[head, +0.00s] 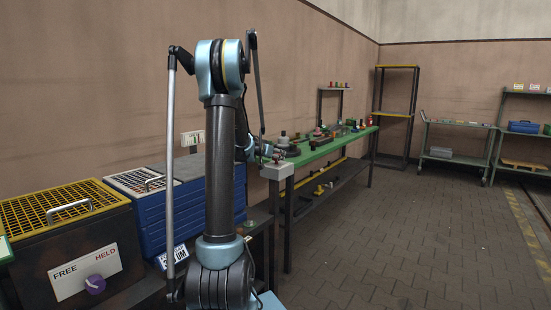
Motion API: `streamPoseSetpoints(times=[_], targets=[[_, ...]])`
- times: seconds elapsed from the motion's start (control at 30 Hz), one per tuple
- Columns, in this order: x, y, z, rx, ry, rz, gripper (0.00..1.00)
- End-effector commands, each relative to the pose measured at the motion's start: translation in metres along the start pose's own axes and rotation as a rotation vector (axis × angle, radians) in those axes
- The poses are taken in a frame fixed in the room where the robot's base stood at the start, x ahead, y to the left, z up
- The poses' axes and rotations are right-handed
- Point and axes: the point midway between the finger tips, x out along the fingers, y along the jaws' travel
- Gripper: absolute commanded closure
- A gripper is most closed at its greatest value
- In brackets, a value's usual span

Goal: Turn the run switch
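No switch with a readable "run" label shows in the head view. A light grey box (277,171) sits at the near corner of the green bench, with a small dark and reddish part (277,157) on top; I cannot tell whether this is the run switch. A purple knob (95,284) sits on a white plate (70,274) marked FREE and HELD at lower left. My arm stands in the middle of the view and reaches behind its own column toward the grey box. My gripper is mostly hidden there, too small to make out its fingers.
The green bench (328,145) holds several small parts. A blue box (160,205) and a yellow-grated dark box (70,212) stand at left. A yellow-edged rack (396,67) and shelf carts (455,150) stand at the back. The paved floor (410,235) at right is clear.

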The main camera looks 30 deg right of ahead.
Motion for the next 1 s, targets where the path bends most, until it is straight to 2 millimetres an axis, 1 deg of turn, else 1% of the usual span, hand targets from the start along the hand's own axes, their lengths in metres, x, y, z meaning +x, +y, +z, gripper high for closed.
streamPoseSetpoints(times=[0.1, 0.2, 0.5, 0.53, 0.57, 0.6, 0.67, 0.7, 0.73, 0.8, 0.83, 1.0], targets=[[0.010, 0.000, 0.000, 0.000, 0.000, 0.000, 0.41], [0.013, 0.000, 0.000, 0.000, 0.000, -0.001, 0.41], [0.015, 0.000, 0.000, 0.000, 0.000, -0.001, 0.41], [0.015, 0.000, 0.000, 0.000, 0.000, -0.001, 0.44], [0.015, 0.000, 0.000, 0.000, 0.000, -0.001, 0.50], [0.015, 0.000, 0.000, 0.000, 0.000, -0.001, 0.59], [0.015, 0.000, 0.000, 0.000, 0.000, -0.001, 0.73], [0.015, 0.000, 0.000, 0.000, 0.000, -0.001, 0.82], [0.015, 0.000, 0.000, 0.000, 0.000, -0.001, 0.86], [0.015, -0.001, 0.000, 0.000, 0.000, -0.002, 0.86], [0.018, 0.001, -0.001, 0.001, 0.000, -0.001, 0.86], [0.016, 0.000, 0.000, 0.000, 0.001, -0.007, 0.86]])
